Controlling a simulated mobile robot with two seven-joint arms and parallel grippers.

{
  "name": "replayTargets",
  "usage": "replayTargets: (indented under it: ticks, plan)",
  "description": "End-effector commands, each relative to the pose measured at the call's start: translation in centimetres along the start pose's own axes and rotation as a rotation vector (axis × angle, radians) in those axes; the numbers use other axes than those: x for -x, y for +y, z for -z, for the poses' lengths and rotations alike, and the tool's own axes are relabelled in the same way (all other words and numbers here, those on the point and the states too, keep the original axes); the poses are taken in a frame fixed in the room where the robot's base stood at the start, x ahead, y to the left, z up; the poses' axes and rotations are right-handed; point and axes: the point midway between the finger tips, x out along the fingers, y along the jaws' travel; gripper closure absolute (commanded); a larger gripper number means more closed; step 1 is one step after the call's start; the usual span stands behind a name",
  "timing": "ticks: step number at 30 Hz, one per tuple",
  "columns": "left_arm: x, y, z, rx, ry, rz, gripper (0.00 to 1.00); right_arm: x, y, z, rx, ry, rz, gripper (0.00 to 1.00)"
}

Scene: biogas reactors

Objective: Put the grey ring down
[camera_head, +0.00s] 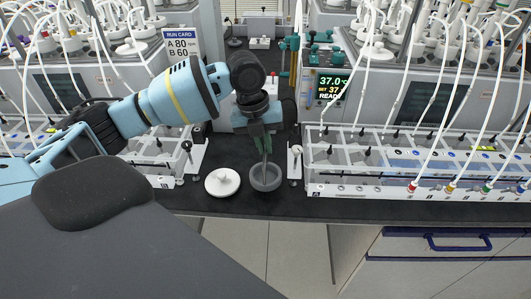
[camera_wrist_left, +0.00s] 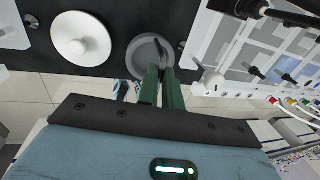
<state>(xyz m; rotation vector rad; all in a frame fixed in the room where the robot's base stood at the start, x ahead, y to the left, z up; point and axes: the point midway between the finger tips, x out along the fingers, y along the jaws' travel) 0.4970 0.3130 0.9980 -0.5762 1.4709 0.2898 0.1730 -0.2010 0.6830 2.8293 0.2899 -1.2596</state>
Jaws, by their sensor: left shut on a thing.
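The grey ring (camera_head: 265,186) is a round, dark grey piece at the front of the black bench, between the two reactor racks. It also shows in the left wrist view (camera_wrist_left: 133,58). My left gripper (camera_head: 266,155) points down over it, its green fingers closed on the ring's rim. In the left wrist view the fingers (camera_wrist_left: 165,72) hide part of the near-right side of the ring. I cannot tell whether the ring's underside touches the bench or is slightly above it. My right gripper is not in view.
A white round lid with a knob (camera_head: 222,182) lies on the bench just left of the ring. Clear racks with tubes stand left and right (camera_head: 420,185). A white post (camera_head: 295,160) stands close right of the ring. The bench's front edge is near.

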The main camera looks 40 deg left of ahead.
Motion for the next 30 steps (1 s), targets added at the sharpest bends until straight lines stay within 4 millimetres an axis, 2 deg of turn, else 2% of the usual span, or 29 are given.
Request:
replayTargets:
  ticks: [2,12,22,23,27,30]
  plan:
    - [-0.1,-0.6,-0.2,-0.001,-0.001,0.003,1.00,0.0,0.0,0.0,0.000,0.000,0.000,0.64]
    - [-3.3,0.2,-0.2,-0.001,-0.002,0.001,1.00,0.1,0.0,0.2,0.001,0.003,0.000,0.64]
    - [-3.5,0.3,-0.2,-0.001,-0.002,0.002,1.00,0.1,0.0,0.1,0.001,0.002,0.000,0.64]
    - [-3.6,0.3,-0.2,-0.001,-0.002,0.001,0.91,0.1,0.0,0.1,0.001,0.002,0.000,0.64]
    - [-3.6,0.3,-0.2,-0.001,-0.002,0.001,0.72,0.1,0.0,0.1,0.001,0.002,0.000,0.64]
    - [-3.6,0.3,-0.2,-0.001,-0.001,0.001,0.71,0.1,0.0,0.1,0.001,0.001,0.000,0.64]
